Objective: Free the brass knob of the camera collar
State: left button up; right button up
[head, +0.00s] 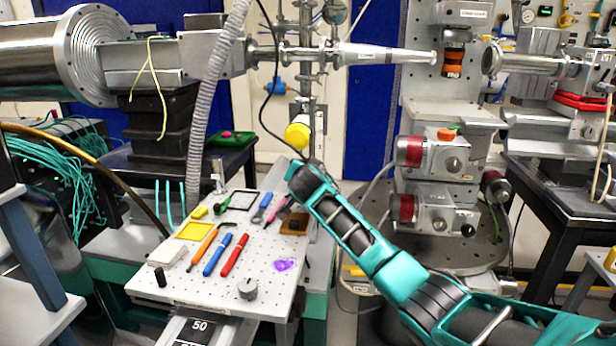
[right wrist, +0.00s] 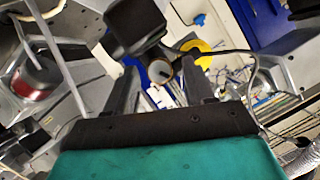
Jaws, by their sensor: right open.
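My right arm reaches in from the lower right in the head view, and its gripper (head: 297,168) is just below a yellow cylinder (head: 297,134) on the upright post. In the right wrist view the gripper (right wrist: 166,88) is open, its two dark fingers apart. A round, brass-coloured rim (right wrist: 160,70) with a dark centre shows just beyond and between the fingertips; I cannot tell whether it is the collar's brass knob. A dark block (right wrist: 135,25) is beside it. No contact with the fingers is clear. The camera collar is not clearly made out in the head view. My left gripper is out of view.
A black cable (head: 262,110) hangs down near my right gripper. Stacked stages with red knobs (head: 410,151) stand to the right.

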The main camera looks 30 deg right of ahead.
jog(key=shift+c, duration=0.4)
grip_shut()
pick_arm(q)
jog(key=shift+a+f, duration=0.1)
